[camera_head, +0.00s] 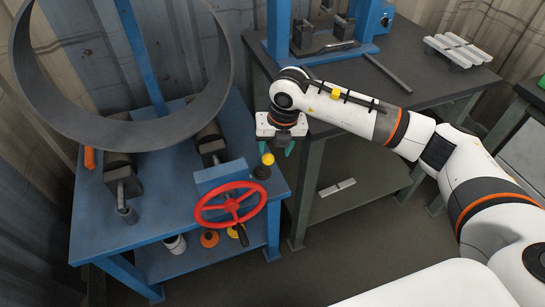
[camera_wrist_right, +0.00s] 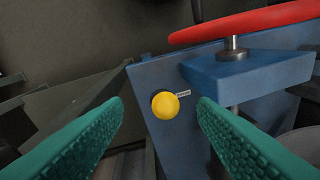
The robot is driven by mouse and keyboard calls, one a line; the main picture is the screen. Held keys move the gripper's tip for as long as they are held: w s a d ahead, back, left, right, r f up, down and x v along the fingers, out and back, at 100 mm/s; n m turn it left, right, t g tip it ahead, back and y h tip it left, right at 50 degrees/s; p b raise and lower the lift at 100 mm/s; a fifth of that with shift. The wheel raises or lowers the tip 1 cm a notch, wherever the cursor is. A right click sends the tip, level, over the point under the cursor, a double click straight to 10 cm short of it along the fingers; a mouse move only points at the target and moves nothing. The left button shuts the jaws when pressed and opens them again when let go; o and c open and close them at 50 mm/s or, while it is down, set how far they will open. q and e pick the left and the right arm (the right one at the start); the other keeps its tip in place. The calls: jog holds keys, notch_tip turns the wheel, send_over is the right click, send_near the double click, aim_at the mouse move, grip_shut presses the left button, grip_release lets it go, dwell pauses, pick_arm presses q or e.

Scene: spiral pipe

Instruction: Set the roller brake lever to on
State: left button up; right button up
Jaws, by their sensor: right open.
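The roller brake lever shows as a yellow ball knob (camera_head: 268,159) on a dark base at the right front of the blue machine table (camera_head: 110,228). In the right wrist view the yellow knob (camera_wrist_right: 165,105) lies between the two green fingers, farther off, with a small label beside it. My right gripper (camera_head: 280,148) is just above and to the right of the knob in the head view. Its green fingers (camera_wrist_right: 160,125) are open and empty, apart from the knob. The lever's shaft is hidden below the knob. My left gripper is not in view.
A red handwheel (camera_head: 231,205) stands just left of the knob, on a blue block (camera_head: 220,175). A large grey ring (camera_head: 130,133) rests on rollers at the left. A dark workbench (camera_head: 425,85) stands on the right behind my right arm.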

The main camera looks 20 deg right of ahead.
jog(key=r, duration=0.3)
jog(key=s+r, duration=0.1)
jog(key=r, duration=0.1)
jog(key=shift+d+r, duration=0.3)
jog(key=shift+a, duration=0.1)
